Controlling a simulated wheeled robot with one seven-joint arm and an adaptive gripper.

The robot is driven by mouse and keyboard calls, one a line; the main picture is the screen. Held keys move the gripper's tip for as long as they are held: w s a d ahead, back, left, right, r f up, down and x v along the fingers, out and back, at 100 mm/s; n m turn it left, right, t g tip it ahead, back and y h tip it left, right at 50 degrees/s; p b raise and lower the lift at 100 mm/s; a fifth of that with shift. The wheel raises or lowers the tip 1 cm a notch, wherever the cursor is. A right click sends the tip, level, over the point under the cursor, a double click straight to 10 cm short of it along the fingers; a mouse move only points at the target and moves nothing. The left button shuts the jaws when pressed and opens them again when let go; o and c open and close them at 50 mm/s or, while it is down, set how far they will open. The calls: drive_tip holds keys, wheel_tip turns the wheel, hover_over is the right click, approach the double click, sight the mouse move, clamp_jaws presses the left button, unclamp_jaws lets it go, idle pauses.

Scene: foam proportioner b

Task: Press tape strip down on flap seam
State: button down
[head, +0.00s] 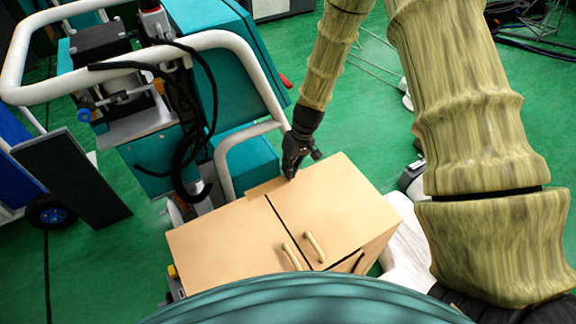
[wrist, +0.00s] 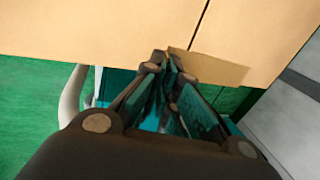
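A tan box (head: 225,250) with two top flaps stands low in the head view. A dark flap seam (head: 283,222) runs between the flaps and also shows in the wrist view (wrist: 199,24). A short tan tape strip (head: 264,187) sits at the far end of the seam and juts past the box edge. In the wrist view the tape strip (wrist: 215,68) spans the seam's end. My gripper (head: 290,174) is at the box's far edge beside the strip. Its fingertips (wrist: 166,62) look closed together near one end of the strip. Contact with the strip is unclear.
Two tan handles (head: 303,251) stand on the flaps near the front. A teal machine with a white tube frame (head: 262,130) rises close behind and left of the box. Green floor (head: 360,130) is open behind the box to the right.

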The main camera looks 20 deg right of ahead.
sight(286, 188)
drive_tip(key=shift+w+a+f, duration=0.1)
drive_tip(key=shift+w+f, duration=0.4)
drive_tip(key=shift+f, duration=0.1)
drive_tip(key=shift+s+f+b, duration=0.25)
drive_tip(key=shift+s+b, duration=0.1)
drive_tip(key=shift+b, duration=0.1)
drive_tip(key=shift+w+f+b, duration=0.2)
drive_tip(key=shift+f+b, duration=0.3)
drive_tip(key=shift+f, duration=0.45)
drive_tip(key=shift+s+f+b, duration=0.1)
drive_tip(key=shift+f+b, duration=0.25)
drive_tip(key=shift+f, duration=0.15)
drive_tip(key=shift+r, duration=0.15)
drive_tip(key=shift+a, duration=0.1)
drive_tip(key=shift+f, duration=1.65)
